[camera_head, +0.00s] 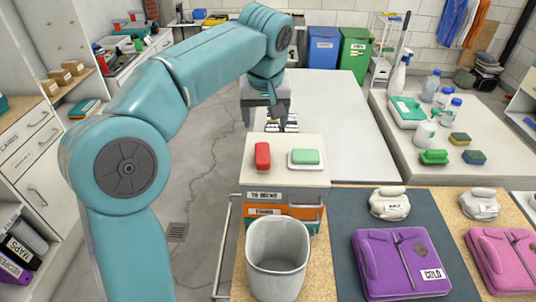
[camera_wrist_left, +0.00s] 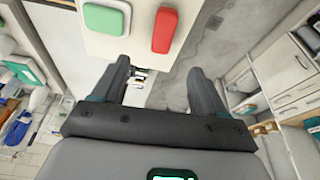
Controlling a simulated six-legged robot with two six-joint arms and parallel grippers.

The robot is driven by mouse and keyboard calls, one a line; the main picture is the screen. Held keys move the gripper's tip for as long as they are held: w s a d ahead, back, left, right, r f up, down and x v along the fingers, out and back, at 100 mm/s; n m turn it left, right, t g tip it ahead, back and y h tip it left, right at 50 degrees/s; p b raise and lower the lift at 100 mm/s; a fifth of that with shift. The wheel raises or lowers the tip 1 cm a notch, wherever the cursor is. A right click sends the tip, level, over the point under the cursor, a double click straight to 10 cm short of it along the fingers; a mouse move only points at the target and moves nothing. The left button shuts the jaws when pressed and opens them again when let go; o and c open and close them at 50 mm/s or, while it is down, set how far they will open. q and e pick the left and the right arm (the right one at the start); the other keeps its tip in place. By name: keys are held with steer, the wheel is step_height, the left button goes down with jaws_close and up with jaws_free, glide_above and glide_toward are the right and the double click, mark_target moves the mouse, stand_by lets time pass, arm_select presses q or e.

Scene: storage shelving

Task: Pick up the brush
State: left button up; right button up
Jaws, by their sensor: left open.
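No thing in view is plainly a brush. A red block (camera_head: 262,155) and a green block on a white base (camera_head: 305,157) lie side by side on a white-topped cabinet (camera_head: 287,178). A small green item (camera_head: 434,157) on the right-hand table may be a scrub brush; its bristles are too small to tell. My left gripper (camera_head: 268,118) is open, above and just beyond the cabinet's far edge. In the left wrist view, its fingers (camera_wrist_left: 160,88) are apart with nothing held; the red block (camera_wrist_left: 165,30) and green block (camera_wrist_left: 106,17) lie past the tips. My right gripper is out of view.
A grey bin (camera_head: 277,262) stands before the cabinet. A purple folded item (camera_head: 400,262) lies on the dark mat to its right. The pale right-hand table (camera_head: 410,165) holds bottles and sponges. A long light surface (camera_head: 345,140) behind the cabinet is mostly clear.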

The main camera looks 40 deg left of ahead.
arm_select(q)
step_height(320, 180, down, 3)
glide_above(262, 152)
steer(key=s+d, duration=0.1)
steer(key=d, duration=0.1)
steer(key=x, duration=0.3)
steer(key=s+x, duration=0.1)
steer(key=x, duration=0.1)
steer(key=shift+d+f, duration=0.25)
steer(key=shift+f, duration=0.05)
steer(key=shift+s+d+f, duration=0.15)
steer(key=shift+s+f, duration=0.05)
steer(key=shift+s, duration=0.15)
steer(key=x, duration=0.3)
steer(key=p+x, duration=0.1)
steer(key=x, duration=0.1)
steer(key=shift+w+a, duration=0.35)
steer(key=shift+w, duration=0.05)
steer(key=shift+s+d+r, duration=0.2)
steer(key=shift+s+d, duration=0.05)
steer(key=shift+s, duration=0.1)
steer(key=shift+c, duration=0.3)
steer(key=shift+w+a+f, duration=0.15)
steer(key=shift+w+f, duration=0.05)
steer(key=shift+w, duration=0.1)
steer(key=c, duration=1)
steer(key=shift+s+r, duration=0.15)
steer(key=shift+r, duration=0.05)
steer(key=shift+c, duration=0.4)
